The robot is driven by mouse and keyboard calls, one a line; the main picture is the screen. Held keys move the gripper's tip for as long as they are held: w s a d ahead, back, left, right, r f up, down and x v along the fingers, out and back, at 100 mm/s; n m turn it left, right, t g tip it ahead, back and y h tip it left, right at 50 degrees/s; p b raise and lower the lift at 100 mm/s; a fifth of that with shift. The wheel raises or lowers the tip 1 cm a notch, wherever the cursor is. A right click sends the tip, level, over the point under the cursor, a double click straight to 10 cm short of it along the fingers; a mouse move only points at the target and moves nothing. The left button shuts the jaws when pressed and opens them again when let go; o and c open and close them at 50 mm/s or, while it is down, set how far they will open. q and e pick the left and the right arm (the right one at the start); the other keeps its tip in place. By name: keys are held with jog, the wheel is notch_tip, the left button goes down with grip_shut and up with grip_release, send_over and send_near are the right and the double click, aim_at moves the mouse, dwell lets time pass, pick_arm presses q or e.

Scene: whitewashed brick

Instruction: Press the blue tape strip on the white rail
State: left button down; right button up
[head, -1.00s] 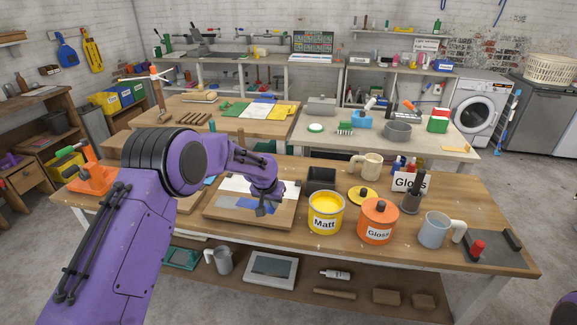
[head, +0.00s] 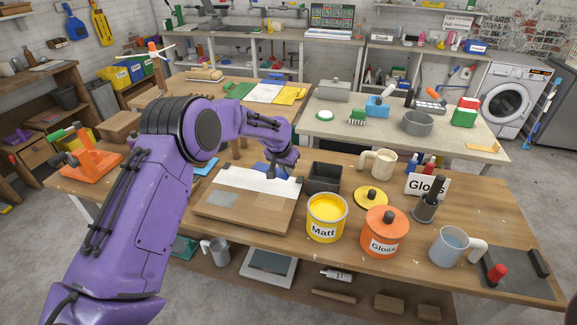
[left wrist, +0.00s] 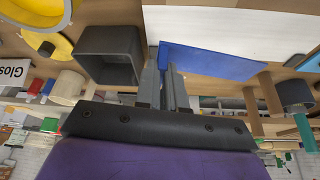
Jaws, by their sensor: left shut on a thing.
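My left gripper (head: 284,175) is shut on the blue tape strip (left wrist: 205,61), holding it by one end. In the head view the blue strip (head: 266,168) shows partly behind the gripper, at the far edge of the white rail (head: 240,179). The white rail lies along the back of a wooden board; it also shows in the left wrist view (left wrist: 240,30). I cannot tell whether the strip touches the rail. A grey patch (head: 222,200) lies on the board's front left. My right gripper is not in view.
A dark open box (head: 323,178) stands close to the right of the gripper. The yellow Matt can (head: 325,218), orange Gloss can (head: 384,232) and a yellow lid (head: 371,198) stand further right. An orange stand (head: 90,160) is at the left. The board's front is clear.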

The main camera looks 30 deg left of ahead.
pick_arm(q)
jog(key=shift+s+r, duration=0.1)
jog(key=shift+p, duration=0.55)
jog(key=shift+f+b, duration=2.35)
jog(key=shift+f, duration=1.9)
jog(key=shift+f, duration=0.15)
jog(key=c, duration=1.1)
grip_release()
jog(key=shift+c, duration=0.2)
jog(key=b+v, duration=0.2)
jog(key=v, duration=0.8)
jog(key=shift+r, duration=0.3)
